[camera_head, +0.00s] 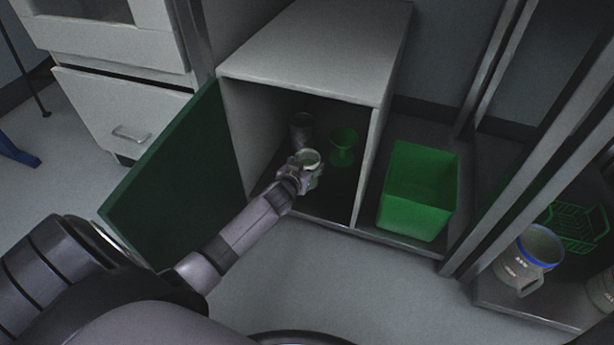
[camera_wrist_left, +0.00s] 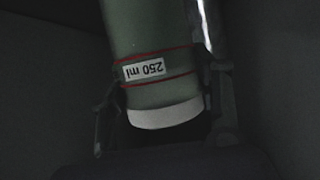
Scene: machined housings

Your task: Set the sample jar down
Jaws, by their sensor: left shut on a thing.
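The sample jar (camera_head: 310,159) is a pale grey-green cylinder with a whitish rim, inside the open cabinet near its front. My left gripper (camera_head: 303,172) reaches in through the opening and is shut on it. In the left wrist view the jar (camera_wrist_left: 155,95) shows a "250 ml" label, red lines and a white end band, with the gripper's fingers (camera_wrist_left: 163,112) on either side. Its base is hidden in the head view, so I cannot tell whether it touches the cabinet floor. My right gripper is not in view.
The cabinet (camera_head: 315,45) has its green door (camera_head: 175,170) open to the left. Behind the jar stand a green goblet (camera_head: 343,145) and a dark cup (camera_head: 302,130).

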